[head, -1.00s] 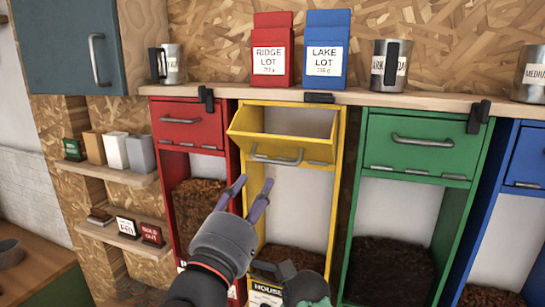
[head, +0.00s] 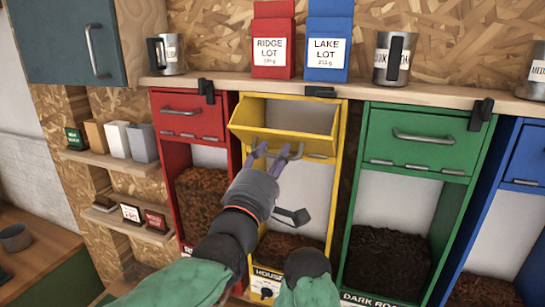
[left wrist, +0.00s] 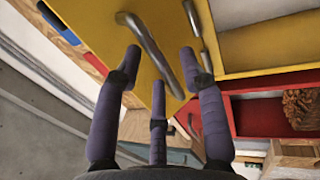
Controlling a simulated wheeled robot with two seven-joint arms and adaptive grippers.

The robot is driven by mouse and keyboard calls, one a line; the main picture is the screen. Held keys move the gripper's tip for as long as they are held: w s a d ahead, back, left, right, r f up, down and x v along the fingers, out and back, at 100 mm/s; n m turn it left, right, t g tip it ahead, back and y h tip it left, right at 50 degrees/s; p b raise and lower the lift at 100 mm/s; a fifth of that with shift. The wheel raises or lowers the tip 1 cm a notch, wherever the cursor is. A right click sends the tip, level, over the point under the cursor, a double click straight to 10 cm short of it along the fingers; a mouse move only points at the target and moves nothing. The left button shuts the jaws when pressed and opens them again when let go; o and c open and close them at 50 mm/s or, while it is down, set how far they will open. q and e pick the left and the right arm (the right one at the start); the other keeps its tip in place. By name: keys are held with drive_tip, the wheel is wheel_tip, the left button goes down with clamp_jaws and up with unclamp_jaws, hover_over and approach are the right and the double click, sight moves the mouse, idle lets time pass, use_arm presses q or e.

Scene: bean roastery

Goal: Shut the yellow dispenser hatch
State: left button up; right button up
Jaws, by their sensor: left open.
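The yellow dispenser (head: 338,180) stands between the red and green ones. Its yellow hatch (head: 240,131) is open, tipped outward at the top so that the inside shows above its edge. Its grey bar handle shows in the left wrist view (left wrist: 150,50). My left gripper (head: 276,152) is open just in front of the hatch, and its fingertips overlap the handle in the head view. In the left wrist view the purple fingers (left wrist: 158,68) are spread on both sides of the handle; I cannot tell if they touch it. My right gripper's fingers do not show.
The red hatch (head: 188,118) and green hatch (head: 415,140) on either side are shut. A wooden shelf (head: 375,93) above carries mugs, a red bag and a blue bag. A black clip (head: 321,92) sits on the shelf edge above the yellow hatch. Small shelves with boxes are at left.

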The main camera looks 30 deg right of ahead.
use_arm(q)
clamp_jaws()
